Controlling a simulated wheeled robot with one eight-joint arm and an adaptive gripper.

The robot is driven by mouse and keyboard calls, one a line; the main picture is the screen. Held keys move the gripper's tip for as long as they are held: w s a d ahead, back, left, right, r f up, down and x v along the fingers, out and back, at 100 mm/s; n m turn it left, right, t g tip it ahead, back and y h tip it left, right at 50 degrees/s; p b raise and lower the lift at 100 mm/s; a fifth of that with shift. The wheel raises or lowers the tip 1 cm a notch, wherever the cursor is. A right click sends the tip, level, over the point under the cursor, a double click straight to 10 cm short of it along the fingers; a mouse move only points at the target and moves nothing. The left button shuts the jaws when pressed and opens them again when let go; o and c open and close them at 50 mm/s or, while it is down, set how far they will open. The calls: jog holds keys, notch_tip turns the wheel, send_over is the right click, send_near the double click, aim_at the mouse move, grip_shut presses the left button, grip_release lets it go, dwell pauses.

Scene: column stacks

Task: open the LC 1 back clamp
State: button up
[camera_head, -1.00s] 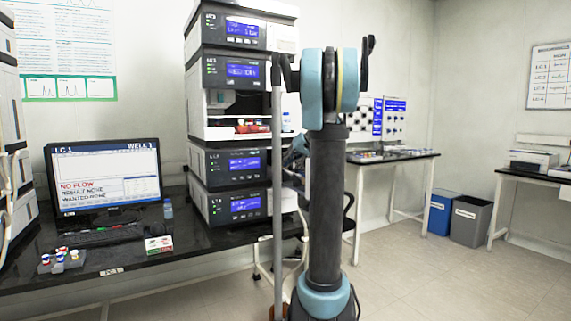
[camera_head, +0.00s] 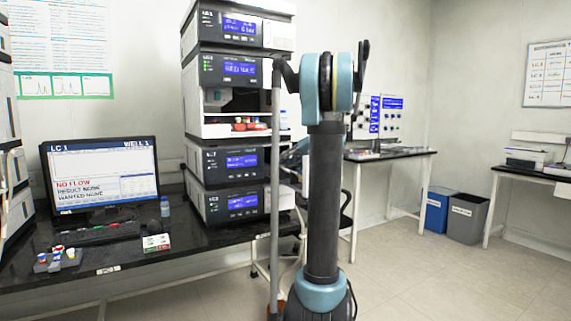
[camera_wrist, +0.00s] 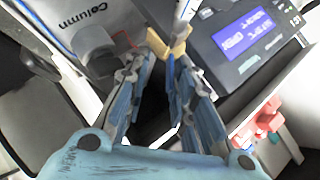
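In the wrist view, my gripper (camera_wrist: 161,68) shows with two blue-padded fingers apart, a gap between them. A yellow clamp-like piece (camera_wrist: 179,50) sits just beyond the fingertips, beside a pale tube (camera_wrist: 184,14). I cannot tell whether the fingers touch it, or whether it is the back clamp. A light panel marked "Column" (camera_wrist: 88,18) is to its left. In the head view, the LC 1 stack (camera_head: 190,165) stands on the bench; my arm hides the gripper there.
A monitor (camera_head: 103,175) on the dark bench (camera_head: 200,240) reads LC 1, NO FLOW. A vial rack (camera_head: 58,262) and a small bottle (camera_head: 165,207) stand near it. Red parts (camera_wrist: 262,122) show at the lower right of the wrist view.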

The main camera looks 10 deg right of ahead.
jog(key=shift+r, duration=0.1)
jog(key=v, duration=1.1)
jog(key=shift+s+d, duration=0.25)
jog(key=shift+d, duration=0.05)
jog(key=shift+r, duration=0.1)
